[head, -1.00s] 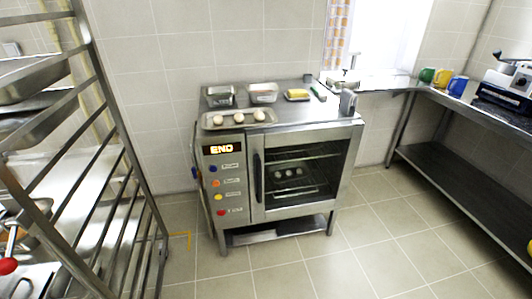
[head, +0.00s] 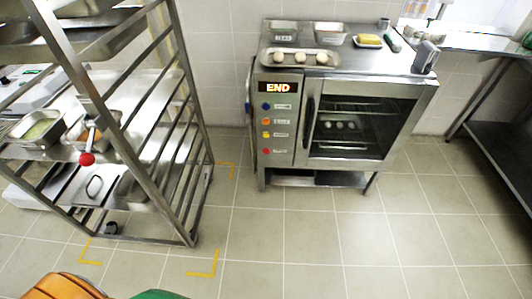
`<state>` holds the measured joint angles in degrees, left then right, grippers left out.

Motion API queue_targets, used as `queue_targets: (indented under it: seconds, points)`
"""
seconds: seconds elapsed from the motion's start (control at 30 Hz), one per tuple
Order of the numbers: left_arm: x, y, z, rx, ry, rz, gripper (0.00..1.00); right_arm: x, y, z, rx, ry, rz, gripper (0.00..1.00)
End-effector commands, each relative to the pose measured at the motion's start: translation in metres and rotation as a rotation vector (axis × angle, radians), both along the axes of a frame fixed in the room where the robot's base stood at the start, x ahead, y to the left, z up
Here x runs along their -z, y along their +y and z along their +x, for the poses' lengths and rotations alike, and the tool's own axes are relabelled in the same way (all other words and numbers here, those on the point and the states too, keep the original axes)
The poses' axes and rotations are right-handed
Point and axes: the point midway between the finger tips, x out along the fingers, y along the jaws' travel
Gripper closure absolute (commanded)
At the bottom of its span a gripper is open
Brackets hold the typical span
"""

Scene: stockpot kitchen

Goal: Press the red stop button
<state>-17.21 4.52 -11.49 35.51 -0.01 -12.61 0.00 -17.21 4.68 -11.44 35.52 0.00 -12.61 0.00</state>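The red stop button (head: 266,149) is the lowest of a column of coloured buttons on the left panel of a steel oven (head: 340,165). Blue, orange and yellow buttons sit above it, each with a label beside it. The panel's display (head: 281,87) reads END in lit letters. The oven door is shut, and several round pale items show through its glass. Neither of my grippers is in view, and nothing covers the red button.
A steel rack (head: 190,150) stands left of the oven, with yellow corner marks on the floor. A tray of pale buns (head: 301,57) and small containers sit on the oven top. A dark-shelved table (head: 505,150) is at right. Tiled floor (head: 330,235) before the oven is clear.

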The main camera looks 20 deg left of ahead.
Motion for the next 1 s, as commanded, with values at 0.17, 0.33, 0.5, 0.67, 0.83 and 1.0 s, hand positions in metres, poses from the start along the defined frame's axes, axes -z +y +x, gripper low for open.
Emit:
queue_targets:
  seconds: [0.17,0.33,0.5,0.67,0.83,1.0]
  points:
    - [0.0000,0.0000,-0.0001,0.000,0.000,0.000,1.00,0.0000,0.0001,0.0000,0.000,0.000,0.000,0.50]
    - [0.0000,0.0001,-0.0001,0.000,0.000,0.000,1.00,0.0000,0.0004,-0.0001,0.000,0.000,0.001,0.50]
    - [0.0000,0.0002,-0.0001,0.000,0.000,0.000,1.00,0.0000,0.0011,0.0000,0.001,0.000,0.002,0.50]
    - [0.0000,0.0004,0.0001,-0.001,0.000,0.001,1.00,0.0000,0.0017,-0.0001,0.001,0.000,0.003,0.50]
    - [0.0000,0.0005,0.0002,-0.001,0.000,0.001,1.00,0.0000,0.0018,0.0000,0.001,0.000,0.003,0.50]
    - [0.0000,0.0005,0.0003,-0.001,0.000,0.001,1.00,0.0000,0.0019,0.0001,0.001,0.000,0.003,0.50]
